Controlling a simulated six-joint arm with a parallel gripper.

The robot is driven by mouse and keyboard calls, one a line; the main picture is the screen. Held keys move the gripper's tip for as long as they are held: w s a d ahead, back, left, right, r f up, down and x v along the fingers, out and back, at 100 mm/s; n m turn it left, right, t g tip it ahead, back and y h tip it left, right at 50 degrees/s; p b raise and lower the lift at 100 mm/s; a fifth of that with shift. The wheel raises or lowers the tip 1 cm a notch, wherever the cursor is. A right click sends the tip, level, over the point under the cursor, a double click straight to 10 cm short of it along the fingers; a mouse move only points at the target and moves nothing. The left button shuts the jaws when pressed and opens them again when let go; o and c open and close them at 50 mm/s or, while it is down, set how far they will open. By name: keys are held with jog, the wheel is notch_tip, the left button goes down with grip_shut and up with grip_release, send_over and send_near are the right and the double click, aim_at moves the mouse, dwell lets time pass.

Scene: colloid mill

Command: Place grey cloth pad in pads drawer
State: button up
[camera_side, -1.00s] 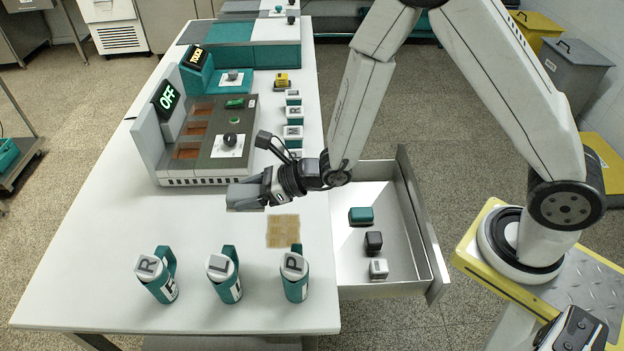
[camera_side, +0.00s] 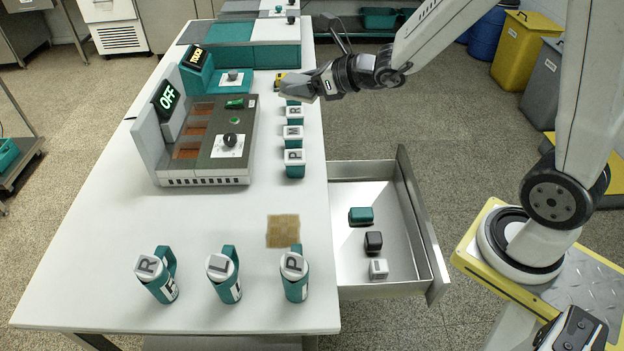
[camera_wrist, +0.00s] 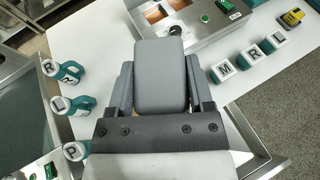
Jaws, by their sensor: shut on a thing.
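My gripper (camera_side: 298,87) is over the far right edge of the table in the side view, near the row of lettered jars. In the wrist view my gripper (camera_wrist: 160,88) is shut on a grey cloth pad (camera_wrist: 160,70), which sits between its two fingers. The pads drawer (camera_side: 372,289) is pulled out at the table's right side. My gripper is well away from the drawer, towards the back.
Teal lettered jars (camera_side: 294,162) and a yellow item (camera_side: 279,76) line the table's right edge. The mill console (camera_side: 205,172) reads OFF. Lettered mugs (camera_side: 225,275) stand in front, with a tan square (camera_side: 283,231) behind them.

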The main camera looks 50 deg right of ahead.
jog(key=shift+s+d+r, duration=0.15)
jog(key=shift+d+r, duration=0.4)
jog(key=shift+d, duration=0.2)
jog(key=shift+f, duration=0.1)
jog(key=shift+d+f, duration=0.4)
jog(key=shift+d, duration=0.05)
jog(key=s+d+f+n+g+y, duration=0.15)
jog(key=s+d+f, duration=0.25)
jog(key=d+f, duration=0.45)
jog(key=s+d+f+n+g+y, duration=0.1)
jog(key=s+d+f+n+y, duration=0.3)
jog(key=f, duration=0.7)
jog(key=s+d+f, duration=0.3)
jog(key=s+f, duration=0.3)
jog(key=s, duration=0.1)
jog(key=w+d+f, duration=0.2)
jog(key=w+f, duration=0.2)
jog(key=w, duration=0.2)
jog(key=w+d+f, duration=0.2)
jog(key=w+f, duration=0.3)
jog(key=w, duration=0.1)
jog(key=shift+w+d, duration=0.15)
jog(key=shift+d, duration=0.1)
